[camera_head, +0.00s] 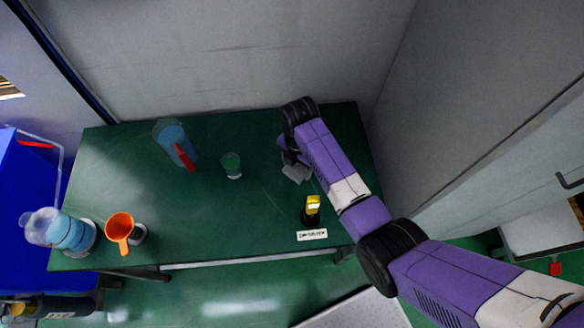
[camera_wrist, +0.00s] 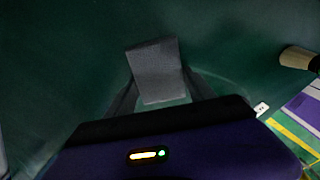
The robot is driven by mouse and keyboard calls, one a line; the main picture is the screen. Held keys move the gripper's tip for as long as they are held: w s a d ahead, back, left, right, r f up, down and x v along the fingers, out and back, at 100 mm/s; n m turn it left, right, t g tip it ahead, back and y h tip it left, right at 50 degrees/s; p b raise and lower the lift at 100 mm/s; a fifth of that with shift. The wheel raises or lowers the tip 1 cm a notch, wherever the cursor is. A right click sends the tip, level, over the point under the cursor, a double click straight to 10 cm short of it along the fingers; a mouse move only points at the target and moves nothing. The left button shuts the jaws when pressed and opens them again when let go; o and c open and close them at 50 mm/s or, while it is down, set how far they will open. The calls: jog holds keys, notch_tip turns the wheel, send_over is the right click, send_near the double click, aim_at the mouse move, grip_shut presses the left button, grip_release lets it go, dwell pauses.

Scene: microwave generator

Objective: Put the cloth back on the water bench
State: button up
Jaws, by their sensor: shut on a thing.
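A small grey cloth (camera_head: 297,173), which looks like a flat folded block, is at the right part of the dark green bench (camera_head: 215,215). In the wrist view the cloth (camera_wrist: 157,68) sits between the two dark fingers of my gripper (camera_wrist: 160,95). My gripper (camera_head: 291,160) is shut on it and points down over the bench top. The arm hides part of the gripper in the head view. I cannot tell whether the cloth touches the bench surface.
A blue jug with red handle (camera_head: 172,138) and a glass (camera_head: 232,164) stand left of the gripper. A black-and-yellow item (camera_head: 312,207) and white label (camera_head: 312,235) are near the front edge. An orange cup (camera_head: 120,228) and blue bottle (camera_head: 68,233) stand front left.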

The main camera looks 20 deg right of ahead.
aim_at(297, 168)
jog(key=shift+d+r, duration=0.1)
jog(key=shift+r, duration=0.05)
jog(key=shift+f, duration=0.2)
jog(key=o, duration=1.3)
notch_tip(297, 168, up, 12)
jog(key=shift+r, duration=0.2)
